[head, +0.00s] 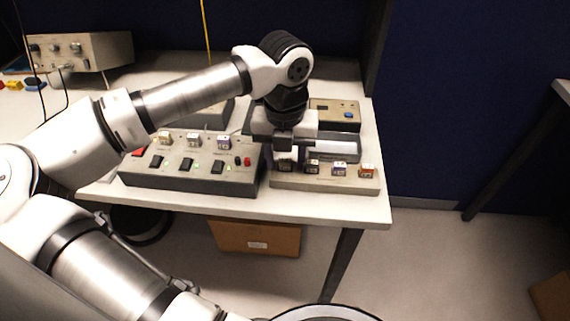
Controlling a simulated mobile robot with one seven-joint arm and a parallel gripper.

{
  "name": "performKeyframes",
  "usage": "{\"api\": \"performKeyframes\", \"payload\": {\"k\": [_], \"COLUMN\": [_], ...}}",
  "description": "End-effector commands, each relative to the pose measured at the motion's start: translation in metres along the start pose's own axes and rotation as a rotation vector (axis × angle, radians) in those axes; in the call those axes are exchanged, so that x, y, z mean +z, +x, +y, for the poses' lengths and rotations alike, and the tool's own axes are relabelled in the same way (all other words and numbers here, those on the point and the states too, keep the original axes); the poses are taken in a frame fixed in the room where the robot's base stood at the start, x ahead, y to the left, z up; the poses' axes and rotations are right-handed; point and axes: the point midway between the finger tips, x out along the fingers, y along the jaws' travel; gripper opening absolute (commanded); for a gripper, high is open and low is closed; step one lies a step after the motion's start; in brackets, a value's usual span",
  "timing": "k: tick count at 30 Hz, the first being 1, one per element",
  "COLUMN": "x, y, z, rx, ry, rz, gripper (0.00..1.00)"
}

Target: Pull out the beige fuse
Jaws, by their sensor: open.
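Several small block-shaped fuses stand on two units. A beige-looking fuse (165,138) is at the left of the back row on the left switch box (190,181), beside a pale fuse (194,140) and a purple one (223,142). My gripper (285,163) points down over the left end of the right fuse board (325,184), well right of the beige-looking fuse. Its jaws are open, around or just above a small block there; its colour and any contact are unclear. Right of it stand a dark fuse (312,166), a purple fuse (340,169) and an orange fuse (367,171).
Both units sit on a white table (290,209). A grey cylinder-like part (333,148) and a beige box with a blue button (340,114) stand behind the board. Another instrument (80,50) is at the back left. My arm crosses above the switch box.

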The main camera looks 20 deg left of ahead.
Motion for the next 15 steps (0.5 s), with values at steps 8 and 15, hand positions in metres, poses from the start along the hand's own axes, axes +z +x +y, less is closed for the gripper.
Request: {"api": "performKeyframes", "payload": {"k": [8,15], "x": [0.0000,0.0000], "y": [0.0010,0.0000], "z": [0.0001,0.0001], "rx": [0.000,0.000], "ry": [-0.001,0.000], "rz": [0.000,0.000], "gripper": [0.44,0.44]}}
